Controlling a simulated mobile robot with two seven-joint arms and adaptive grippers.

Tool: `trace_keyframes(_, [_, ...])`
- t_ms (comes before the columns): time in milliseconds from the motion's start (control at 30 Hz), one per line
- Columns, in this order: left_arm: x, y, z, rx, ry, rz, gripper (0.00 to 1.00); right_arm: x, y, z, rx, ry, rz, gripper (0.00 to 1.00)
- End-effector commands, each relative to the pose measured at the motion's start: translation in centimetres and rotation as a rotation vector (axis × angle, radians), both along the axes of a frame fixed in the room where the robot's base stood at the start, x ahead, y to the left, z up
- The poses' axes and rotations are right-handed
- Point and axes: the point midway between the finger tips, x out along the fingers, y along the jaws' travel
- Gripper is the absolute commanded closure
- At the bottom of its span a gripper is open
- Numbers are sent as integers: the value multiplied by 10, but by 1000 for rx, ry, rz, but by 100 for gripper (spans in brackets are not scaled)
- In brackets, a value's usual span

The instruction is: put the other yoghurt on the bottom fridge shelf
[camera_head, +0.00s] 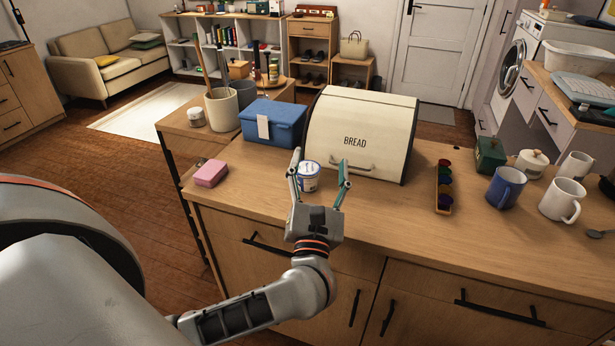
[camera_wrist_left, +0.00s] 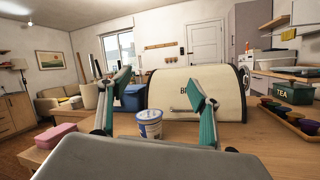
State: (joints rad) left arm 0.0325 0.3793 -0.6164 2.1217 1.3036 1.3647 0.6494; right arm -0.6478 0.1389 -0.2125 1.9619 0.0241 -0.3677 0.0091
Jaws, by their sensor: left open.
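A small white and blue yoghurt tub (camera_head: 308,177) stands upright on the wooden counter, just in front of the bread bin. It also shows in the left wrist view (camera_wrist_left: 150,124), between the fingers. My left gripper (camera_head: 320,172) is open, with its two fingers spread on either side of the tub in the head view. I cannot tell whether a finger touches it. No fridge or fridge shelf is in view. My right gripper is not in view.
A cream bread bin (camera_head: 360,130) stands right behind the tub. A blue box (camera_head: 273,124) and a pink sponge-like block (camera_head: 210,173) are to the left. A paint-pot tray (camera_head: 444,188), blue mug (camera_head: 506,187) and white mug (camera_head: 562,200) stand right. Counter front between is clear.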

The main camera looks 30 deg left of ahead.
Motion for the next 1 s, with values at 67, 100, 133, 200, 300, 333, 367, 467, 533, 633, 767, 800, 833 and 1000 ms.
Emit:
trace_keyframes(67, [5, 13, -22, -130, 31, 24, 37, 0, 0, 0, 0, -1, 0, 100])
trace_keyframes(100, [6, 17, -33, -189, 47, 35, 37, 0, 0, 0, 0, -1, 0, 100])
trace_keyframes(133, [6, 21, -40, -230, 57, 45, 37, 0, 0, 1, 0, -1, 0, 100])
trace_keyframes(200, [7, 27, -57, -311, 79, 66, 37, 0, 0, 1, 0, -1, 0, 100])
trace_keyframes(300, [7, 32, -73, -387, 102, 90, 37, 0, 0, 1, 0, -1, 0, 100])
trace_keyframes(333, [7, 33, -77, -404, 106, 95, 37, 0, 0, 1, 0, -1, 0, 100])
trace_keyframes(367, [7, 34, -79, -416, 110, 98, 37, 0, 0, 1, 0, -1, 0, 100])
trace_keyframes(467, [10, 38, -83, -433, 115, 106, 37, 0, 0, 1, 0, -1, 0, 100])
trace_keyframes(533, [15, 42, -83, -434, 115, 106, 37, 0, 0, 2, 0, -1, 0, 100])
trace_keyframes(633, [24, 48, -83, -433, 115, 107, 37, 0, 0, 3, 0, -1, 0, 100])
trace_keyframes(767, [34, 55, -83, -432, 115, 106, 37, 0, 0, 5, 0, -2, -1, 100])
trace_keyframes(800, [39, 58, -82, -431, 113, 107, 37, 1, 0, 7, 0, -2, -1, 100])
trace_keyframes(833, [43, 61, -82, -429, 113, 108, 37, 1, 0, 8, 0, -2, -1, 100])
trace_keyframes(1000, [63, 73, -84, -429, 115, 106, 37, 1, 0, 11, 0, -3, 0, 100])
